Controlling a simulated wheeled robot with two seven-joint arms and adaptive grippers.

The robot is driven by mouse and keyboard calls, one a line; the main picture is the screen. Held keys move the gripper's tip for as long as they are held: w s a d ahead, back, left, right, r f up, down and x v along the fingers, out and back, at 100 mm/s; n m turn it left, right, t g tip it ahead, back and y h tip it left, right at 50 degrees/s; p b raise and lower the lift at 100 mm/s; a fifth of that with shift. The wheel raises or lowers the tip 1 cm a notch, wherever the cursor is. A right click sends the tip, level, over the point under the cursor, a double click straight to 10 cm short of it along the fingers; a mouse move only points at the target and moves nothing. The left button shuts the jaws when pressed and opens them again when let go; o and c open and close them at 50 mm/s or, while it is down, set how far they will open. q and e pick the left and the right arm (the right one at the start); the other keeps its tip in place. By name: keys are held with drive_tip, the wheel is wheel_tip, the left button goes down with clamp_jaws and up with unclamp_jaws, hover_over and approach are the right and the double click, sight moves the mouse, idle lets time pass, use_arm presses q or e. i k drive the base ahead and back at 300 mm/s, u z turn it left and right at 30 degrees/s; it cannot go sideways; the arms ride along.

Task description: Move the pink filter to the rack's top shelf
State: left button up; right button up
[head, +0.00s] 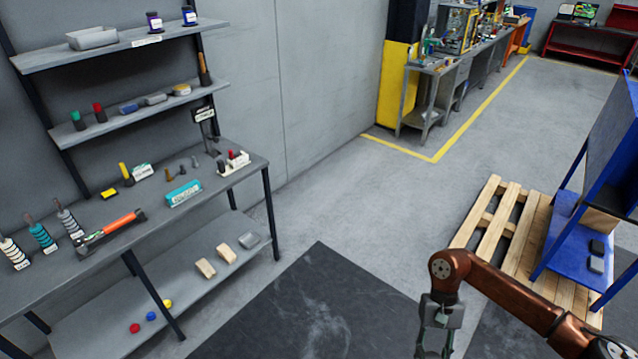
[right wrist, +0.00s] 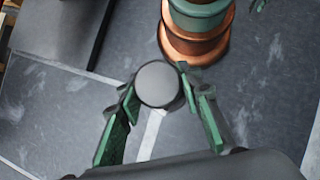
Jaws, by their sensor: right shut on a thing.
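My right gripper (head: 436,340) hangs low at the bottom of the head view, over the dark floor mat. In the right wrist view the fingers of my right gripper (right wrist: 158,88) are closed around a dark grey round-ended thing (right wrist: 157,84), seen end-on. No pink shows on it, so I cannot tell whether it is the pink filter. No pink filter is plain elsewhere. A blue rack (head: 577,205) stands on a pallet at the right, partly cut off. A grey shelf unit (head: 120,48) stands at the left wall. My left gripper is out of view.
The wooden pallet (head: 491,222) lies beside my right arm. A grey workbench (head: 60,275) with tools and several small parts is at the left. The dark mat (head: 300,310) and the floor between bench and pallet are clear. A far workbench (head: 437,68) stands behind a yellow line.

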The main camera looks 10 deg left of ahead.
sight(134, 37)
drive_tip(key=u, duration=0.45)
drive_tip(key=i, duration=2.05)
drive_tip(key=u, duration=1)
drive_tip(key=i, duration=1.15)
drive_tip(key=u, duration=0.55)
